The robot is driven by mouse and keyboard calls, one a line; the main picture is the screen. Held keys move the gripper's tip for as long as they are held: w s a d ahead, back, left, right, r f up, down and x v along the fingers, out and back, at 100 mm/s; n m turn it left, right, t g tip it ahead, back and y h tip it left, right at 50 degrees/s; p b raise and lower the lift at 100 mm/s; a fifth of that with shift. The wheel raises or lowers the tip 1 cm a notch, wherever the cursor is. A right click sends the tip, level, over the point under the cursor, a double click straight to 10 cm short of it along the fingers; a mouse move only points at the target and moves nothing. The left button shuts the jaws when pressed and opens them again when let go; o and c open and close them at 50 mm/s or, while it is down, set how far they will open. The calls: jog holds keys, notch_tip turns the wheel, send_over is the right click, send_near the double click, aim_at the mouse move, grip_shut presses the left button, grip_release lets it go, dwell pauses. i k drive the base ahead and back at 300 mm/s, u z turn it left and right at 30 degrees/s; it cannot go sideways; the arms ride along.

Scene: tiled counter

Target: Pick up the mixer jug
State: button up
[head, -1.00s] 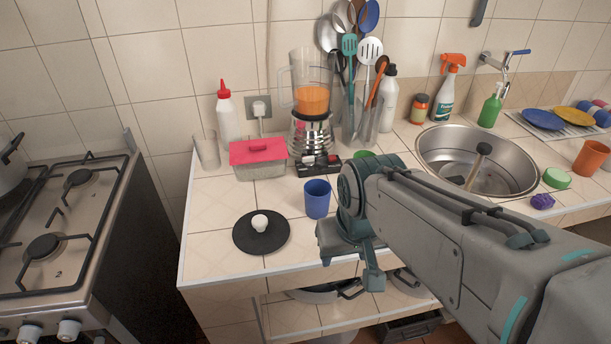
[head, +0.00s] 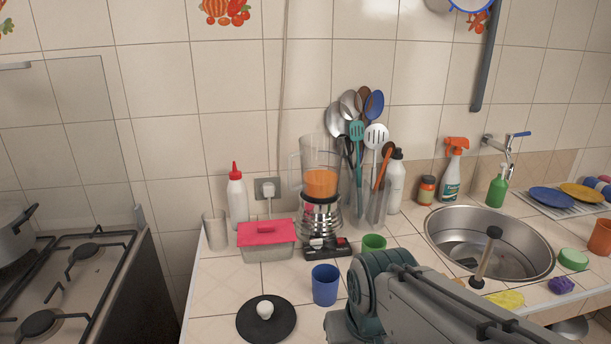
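The mixer jug (head: 321,183) is clear, with orange liquid in its lower part and a handle on its left side. It stands upright on the silver and black mixer base (head: 320,222) at the back of the counter, near the wall. My arm (head: 420,310) reaches in from the lower right, in front of the sink and to the right of the blue cup. My gripper is not visible; the bottom edge of the head view cuts off the lower part of the arm.
A red-lidded box (head: 267,240) stands left of the mixer base. A utensil holder (head: 372,205) is close on its right. A green cup (head: 374,243) and a blue cup (head: 325,285) stand in front. A black lid (head: 267,320) lies near the front edge.

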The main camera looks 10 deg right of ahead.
aim_at(320, 154)
jog(key=u, duration=2.05)
jog(key=k, duration=1.2)
jog(key=z, duration=1.45)
jog(key=i, duration=1)
